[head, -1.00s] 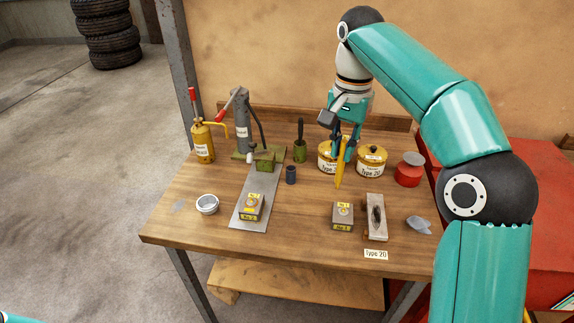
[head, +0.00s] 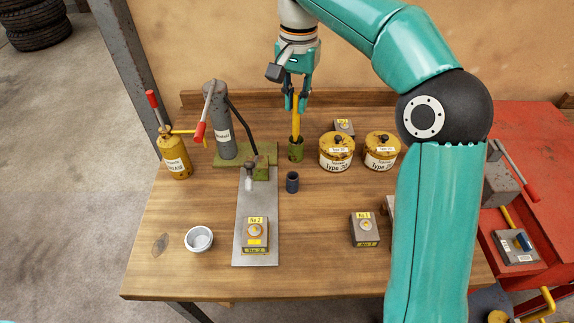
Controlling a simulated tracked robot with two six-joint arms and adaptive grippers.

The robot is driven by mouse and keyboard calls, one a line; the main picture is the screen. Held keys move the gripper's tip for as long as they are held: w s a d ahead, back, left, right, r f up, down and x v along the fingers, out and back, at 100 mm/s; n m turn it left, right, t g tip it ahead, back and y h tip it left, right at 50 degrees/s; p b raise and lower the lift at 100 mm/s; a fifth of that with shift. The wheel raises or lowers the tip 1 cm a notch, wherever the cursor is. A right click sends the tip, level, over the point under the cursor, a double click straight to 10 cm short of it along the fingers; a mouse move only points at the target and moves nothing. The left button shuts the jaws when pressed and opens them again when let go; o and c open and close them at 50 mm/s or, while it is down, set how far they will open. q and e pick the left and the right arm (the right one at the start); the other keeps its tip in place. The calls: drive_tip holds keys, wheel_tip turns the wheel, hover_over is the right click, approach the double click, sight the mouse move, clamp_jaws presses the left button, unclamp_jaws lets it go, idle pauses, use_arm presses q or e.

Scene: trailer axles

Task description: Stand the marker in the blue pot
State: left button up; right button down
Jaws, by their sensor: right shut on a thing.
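My right gripper (head: 296,103) is shut on an upright yellow marker (head: 296,121). The marker's lower end meets the rim of a green pot (head: 296,152) at the back of the table; I cannot tell whether it is inside, above or behind the rim. A small dark blue-grey pot (head: 292,183), the only bluish one, stands in front of the green pot, apart from the marker. Its inside looks dark. The dark tool that stood in the green pot is hard to make out behind the marker. My left gripper is not in view.
A grey lever press (head: 218,125) stands left of the pots, with a metal strip (head: 243,210) in front. Two yellow tins (head: 337,158) (head: 381,156) stand to the right. A white bowl (head: 199,239) and small boxes (head: 255,234) (head: 364,230) are nearer. Table around the blue-grey pot's right is clear.

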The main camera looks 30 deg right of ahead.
sight(294, 137)
wheel_tip(294, 137, down, 18)
drive_tip(key=shift+a, duration=0.25)
idle(0.3)
drive_tip(key=shift+f, duration=0.2)
drive_tip(key=c, duration=1.2)
unclamp_jaws()
drive_tip(key=shift+r, duration=0.1)
drive_tip(key=shift+o, duration=0.2)
drive_tip(key=shift+r, duration=0.15)
wheel_tip(294, 137, up, 12)
